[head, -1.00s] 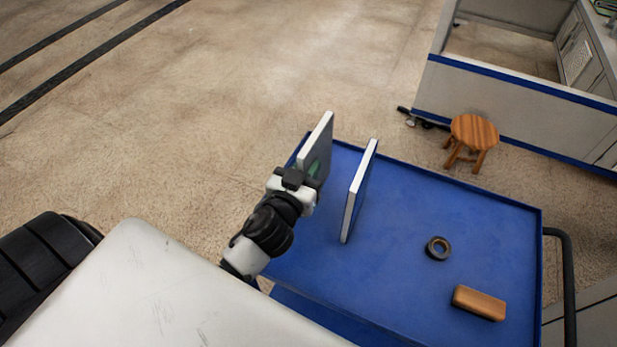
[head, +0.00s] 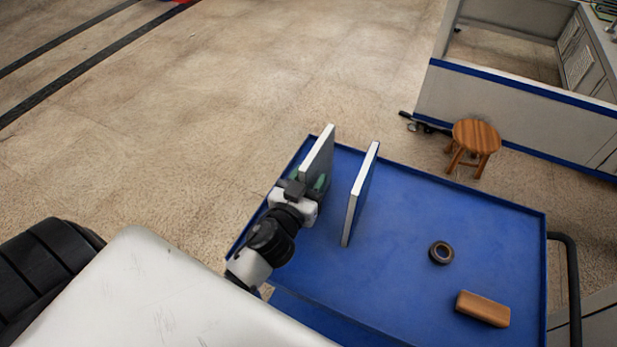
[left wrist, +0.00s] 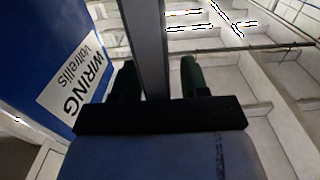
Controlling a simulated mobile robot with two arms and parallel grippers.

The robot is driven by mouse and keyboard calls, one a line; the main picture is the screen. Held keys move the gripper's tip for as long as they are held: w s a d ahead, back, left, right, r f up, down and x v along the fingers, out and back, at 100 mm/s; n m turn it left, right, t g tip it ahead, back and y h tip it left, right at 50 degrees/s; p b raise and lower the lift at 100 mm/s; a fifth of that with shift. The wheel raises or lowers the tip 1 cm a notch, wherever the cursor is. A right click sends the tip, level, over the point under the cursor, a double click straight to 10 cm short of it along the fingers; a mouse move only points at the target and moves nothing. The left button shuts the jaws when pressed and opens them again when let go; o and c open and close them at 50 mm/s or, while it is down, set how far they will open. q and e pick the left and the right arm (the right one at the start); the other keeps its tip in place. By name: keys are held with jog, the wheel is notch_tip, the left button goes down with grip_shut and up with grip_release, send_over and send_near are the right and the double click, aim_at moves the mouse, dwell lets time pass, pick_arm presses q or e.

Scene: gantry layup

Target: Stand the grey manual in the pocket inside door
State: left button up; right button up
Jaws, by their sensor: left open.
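The grey manual (head: 317,155) is upright at the far left end of the blue cart top, its lower part hidden by my left gripper (head: 312,184). In the left wrist view the manual (left wrist: 153,45) shows as a grey slab between the two green fingertips. The left gripper is open around it, one finger on each side. A gap shows beside the right finger; contact on the left is unclear. My right gripper, the door and its pocket are not in view.
A blue manual (head: 357,200) with white page edges stands just right of the grey one; its WIRING label (left wrist: 83,72) shows in the wrist view. The cart top (head: 410,205) also holds a tape roll (head: 441,253) and a wooden block (head: 483,309). A stool (head: 475,135) stands beyond.

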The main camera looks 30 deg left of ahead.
pick_arm(q)
jog(key=shift+r, duration=0.15)
jog(key=shift+s, duration=0.25)
jog(key=s+b, duration=0.3)
jog(key=s, duration=0.8)
jog(key=shift+s+d, duration=0.25)
jog(key=shift+d, duration=0.1)
